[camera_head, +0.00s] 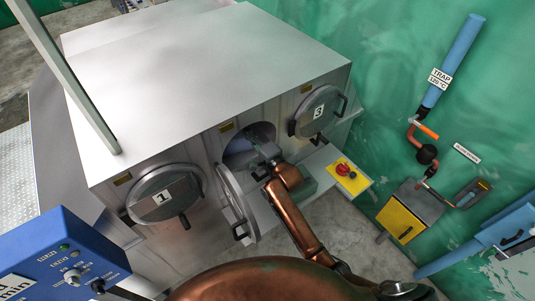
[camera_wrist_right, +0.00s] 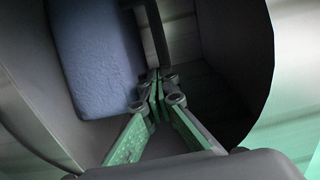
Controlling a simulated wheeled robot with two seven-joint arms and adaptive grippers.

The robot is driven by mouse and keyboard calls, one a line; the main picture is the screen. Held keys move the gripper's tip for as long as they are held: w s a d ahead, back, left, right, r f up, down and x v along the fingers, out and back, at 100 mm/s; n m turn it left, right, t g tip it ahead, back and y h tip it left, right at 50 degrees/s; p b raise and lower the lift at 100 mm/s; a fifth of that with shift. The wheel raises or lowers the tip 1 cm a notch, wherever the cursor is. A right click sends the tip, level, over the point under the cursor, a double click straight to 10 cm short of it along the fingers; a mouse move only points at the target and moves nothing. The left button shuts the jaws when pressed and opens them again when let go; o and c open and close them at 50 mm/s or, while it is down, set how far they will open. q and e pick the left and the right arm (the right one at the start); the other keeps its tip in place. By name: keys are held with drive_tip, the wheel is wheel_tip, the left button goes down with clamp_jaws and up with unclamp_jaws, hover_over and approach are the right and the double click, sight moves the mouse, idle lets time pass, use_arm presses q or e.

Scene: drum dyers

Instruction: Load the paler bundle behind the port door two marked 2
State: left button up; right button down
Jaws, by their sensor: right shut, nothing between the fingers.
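The middle port (camera_head: 240,144) is open, between the shut doors marked 1 (camera_head: 163,196) and 3 (camera_head: 318,112). Its round door (camera_head: 235,205) is swung outward, almost edge-on, and its number cannot be read. My right gripper (camera_head: 262,160) is at the mouth of this port. In the right wrist view my right gripper (camera_wrist_right: 157,92) is shut and empty, with its green fingers together. A soft, pale blue-grey bundle (camera_wrist_right: 95,55) lies inside the port, left of the fingertips and apparently apart from them. No second bundle shows. My left gripper is out of view.
A yellow panel with a red button (camera_head: 343,169) sits right of the port on a ledge. A blue control box (camera_head: 65,265) is at lower left. Pipes, a blue trap and a yellow-fronted box (camera_head: 400,222) are along the green wall. Bare floor shows below the ledge.

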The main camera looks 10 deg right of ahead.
drive_tip(key=shift+w, duration=0.1)
idle(0.3)
drive_tip(key=shift+s, duration=0.2)
drive_tip(key=v, duration=1.3)
drive_tip(key=shift+s+d, duration=0.15)
drive_tip(key=shift+s, duration=0.1)
idle(0.5)
